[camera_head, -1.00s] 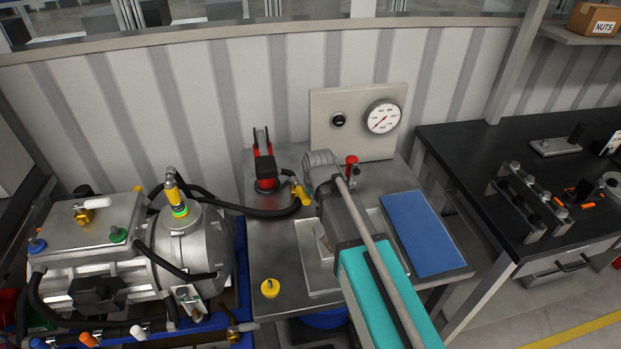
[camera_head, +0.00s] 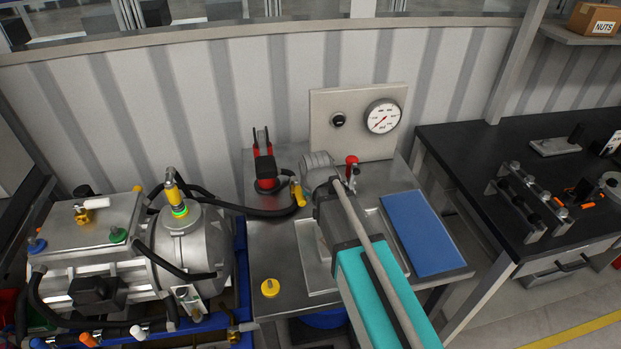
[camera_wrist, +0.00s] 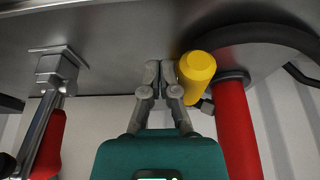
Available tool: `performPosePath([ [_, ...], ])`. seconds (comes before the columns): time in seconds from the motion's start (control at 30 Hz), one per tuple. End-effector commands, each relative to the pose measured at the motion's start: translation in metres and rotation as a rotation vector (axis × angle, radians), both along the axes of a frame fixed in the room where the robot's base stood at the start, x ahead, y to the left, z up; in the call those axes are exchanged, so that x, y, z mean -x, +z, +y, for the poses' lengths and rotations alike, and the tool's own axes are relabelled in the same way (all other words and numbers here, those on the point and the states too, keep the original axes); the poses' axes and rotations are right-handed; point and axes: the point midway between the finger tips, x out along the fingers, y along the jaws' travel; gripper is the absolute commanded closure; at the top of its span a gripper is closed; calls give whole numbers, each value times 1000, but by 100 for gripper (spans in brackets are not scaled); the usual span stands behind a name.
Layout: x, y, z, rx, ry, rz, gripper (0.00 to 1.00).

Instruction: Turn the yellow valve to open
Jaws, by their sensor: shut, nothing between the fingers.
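The yellow valve handle (camera_head: 298,193) is at the end of a black hose on the steel table. In the wrist view the yellow handle (camera_wrist: 197,68) is large, just right of my gripper (camera_wrist: 166,72). My gripper's two grey fingers are together, with nothing between them. They are beside the handle, not around it; whether they touch it I cannot tell. In the head view my arm's grey wrist is right of the valve, and the fingertips cannot be made out. The valve's body is mostly hidden in the wrist view.
A red-and-black device (camera_head: 265,168) stands left behind the valve. A red-handled valve (camera_head: 351,161) stands to the right. A gauge (camera_head: 382,117) is on the panel behind. A yellow knob (camera_head: 270,288) and a blue mat (camera_head: 421,231) are on the table. A motor unit (camera_head: 180,240) is at left.

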Motion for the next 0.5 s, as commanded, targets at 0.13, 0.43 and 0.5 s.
performPosePath([
  [0.13,-3,0,-5,-1,-2,0,100],
  [0.43,-6,0,-11,0,0,0,100],
  [0.5,-6,0,-11,0,0,0,100],
])
